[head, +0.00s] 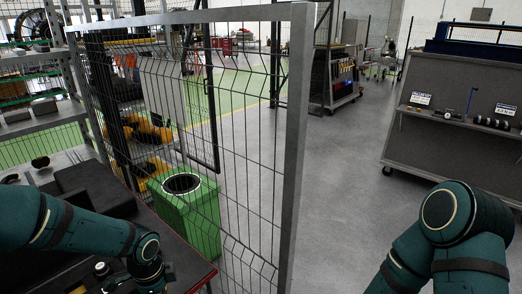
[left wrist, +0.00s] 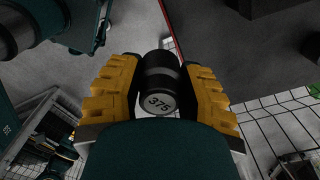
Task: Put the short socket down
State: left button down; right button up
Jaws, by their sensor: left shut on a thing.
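My left gripper (left wrist: 160,66) has yellow ridged fingers on either side of the short socket (left wrist: 161,88), a black cylinder with a grey band and an end face marked "375". The gripper is shut on it. In the head view my left forearm reaches in over a dark bench (head: 178,246) with a red edge at the lower left. The socket cannot be made out there. I cannot tell whether the socket touches the bench top. My right arm shows at the lower right of the head view, but its gripper is out of view.
A wire mesh fence with a grey post (head: 297,130) stands just beyond the bench. A green bin (head: 186,218) with a round opening is behind the mesh. A grey cart (head: 440,150) with labelled parts stands at the right. The floor between is clear.

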pick_arm(q)
jog(key=s+d+f+n+b, duration=0.1)
jog(key=d+f+n+b, duration=0.4)
jog(key=n, duration=0.9)
jog(key=shift+d+f+n+b, duration=0.35)
jog(key=shift+d+f, duration=0.7)
jog(key=shift+f, duration=1)
pick_arm(e)
notch_tip(320, 180, down, 7)
jog(key=shift+s+a+r, duration=0.2)
jog(key=shift+s, duration=0.25)
